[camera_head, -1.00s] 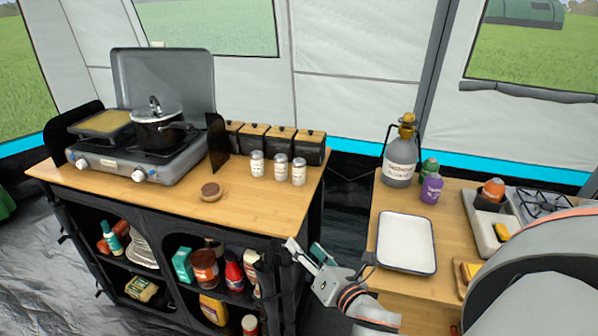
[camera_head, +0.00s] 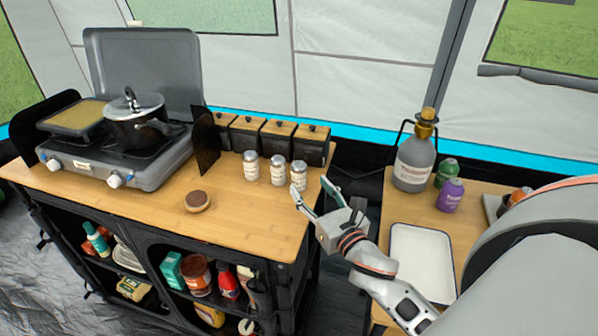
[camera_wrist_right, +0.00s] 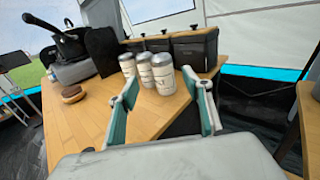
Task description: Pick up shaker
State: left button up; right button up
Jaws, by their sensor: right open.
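Three white shakers with grey metal tops stand upright in a row on the wooden counter: a left one (camera_head: 251,165), a middle one (camera_head: 278,169) and a right one (camera_head: 298,175). They also show in the right wrist view as left (camera_wrist_right: 127,65), middle (camera_wrist_right: 145,69) and right (camera_wrist_right: 163,73). My right gripper (camera_head: 315,190) is open and empty at the counter's right edge, just right of the right shaker. In the right wrist view, the shakers lie ahead of the spread fingers (camera_wrist_right: 165,105), apart from them. My left gripper is not in view.
Black canisters with wooden lids (camera_head: 275,138) stand right behind the shakers. A brown round item (camera_head: 197,201) lies on the counter (camera_head: 120,193) in front. A stove with a pot (camera_head: 138,122) is at left. A side table holds a white tray (camera_head: 420,260) and bottles.

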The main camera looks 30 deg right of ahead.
aim_at(302, 176)
jog(key=w, duration=0.3)
jog(key=w+d, duration=0.1)
jog(key=w, duration=0.2)
jog(key=shift+w+d+f, duration=0.15)
jog(key=shift+w, duration=0.2)
jog(key=c, duration=1.3)
